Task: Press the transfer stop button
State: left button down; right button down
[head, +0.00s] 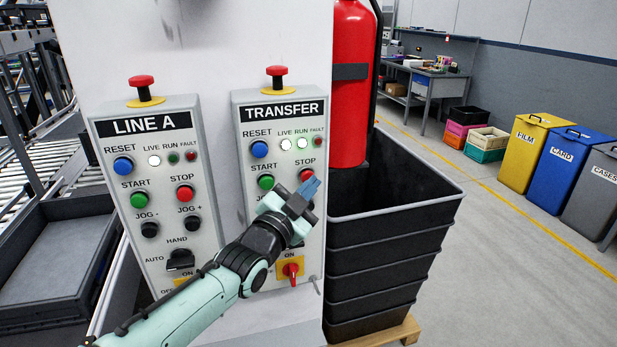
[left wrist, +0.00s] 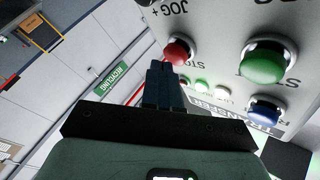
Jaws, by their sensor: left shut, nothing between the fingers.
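The TRANSFER panel (head: 246,205) is on the right of the white cabinet. Its red stop button (head: 306,175) sits right of the green start button (head: 265,182), below the blue reset button (head: 259,149). My left gripper (head: 311,188) is shut and empty, its blue-grey fingertips just at the stop button's lower edge in the head view. In the left wrist view the fingertips (left wrist: 161,68) point at the panel beside the red stop button (left wrist: 178,52); I cannot tell whether they touch it. The green start button (left wrist: 263,62) is to its right. My right gripper is not in view.
The LINE A panel (head: 157,200) with similar buttons is on the left. Red mushroom buttons stand above both panels (head: 277,76). A red extinguisher (head: 350,95) and stacked black bins (head: 390,250) are close on the right. Floor beyond is open, with yellow, blue and grey bins.

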pick_arm(q)
jog(key=shift+w+a+p, duration=0.25)
jog(key=shift+w+p, duration=0.5)
dwell(0.9)
dwell(0.4)
jog(key=shift+s+d+b, duration=0.2)
jog(key=shift+s+b, duration=0.4)
jog(key=shift+b, duration=0.3)
jog(key=shift+s+d+b, duration=0.15)
jog(key=shift+s+b, duration=0.45)
jog(key=shift+b, duration=0.3)
jog(key=s, duration=0.1)
jog(key=s+d+b, duration=0.1)
jog(key=s, duration=0.2)
jog(key=shift+s+d+b, duration=0.25)
jog(key=shift+s+b, duration=0.1)
